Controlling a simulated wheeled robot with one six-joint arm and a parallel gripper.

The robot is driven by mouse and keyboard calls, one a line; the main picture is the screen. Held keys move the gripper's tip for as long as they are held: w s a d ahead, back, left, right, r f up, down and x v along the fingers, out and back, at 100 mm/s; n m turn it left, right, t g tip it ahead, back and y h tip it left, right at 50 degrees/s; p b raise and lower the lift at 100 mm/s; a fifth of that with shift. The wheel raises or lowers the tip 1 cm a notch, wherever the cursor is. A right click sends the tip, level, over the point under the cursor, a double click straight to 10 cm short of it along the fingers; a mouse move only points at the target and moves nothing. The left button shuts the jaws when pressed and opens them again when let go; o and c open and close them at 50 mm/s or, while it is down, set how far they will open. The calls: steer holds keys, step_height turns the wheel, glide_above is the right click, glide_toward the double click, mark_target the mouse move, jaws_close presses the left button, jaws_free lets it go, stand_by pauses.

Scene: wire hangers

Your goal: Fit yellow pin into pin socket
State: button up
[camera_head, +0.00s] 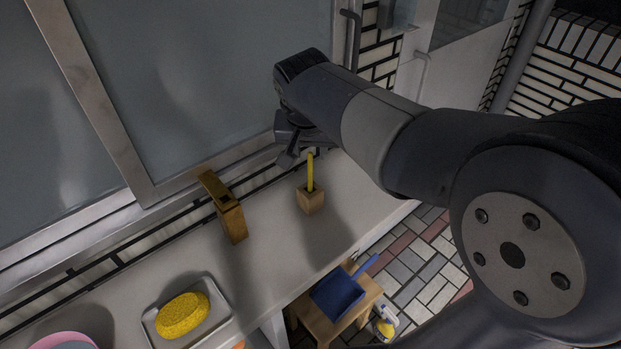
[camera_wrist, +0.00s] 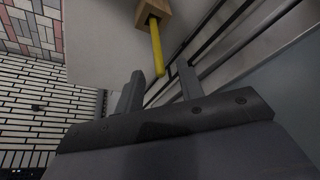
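The yellow pin (camera_head: 310,172) stands roughly upright in a small wooden block, the pin socket (camera_head: 310,201), on the pale counter. In the wrist view the pin (camera_wrist: 156,45) runs from the socket block (camera_wrist: 152,10) toward my gripper. Its lower end is inside the block and hidden, so how deep it sits cannot be told. My gripper (camera_head: 298,156) is just above and beside the pin's top. In the wrist view its fingers (camera_wrist: 162,87) are apart, with the pin's free end appearing between them and gaps on both sides.
A brass-coloured upright object (camera_head: 229,214) stands left of the socket. A yellow sponge (camera_head: 183,315) lies in a dish (camera_head: 217,325) further left. A glass panel (camera_head: 215,80) is behind the counter (camera_head: 272,245). A stool with a blue dustpan (camera_head: 338,293) stands below the front edge.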

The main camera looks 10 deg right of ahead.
mark_target(310, 182)
steer(key=shift+x, duration=1.2)
jaws_close()
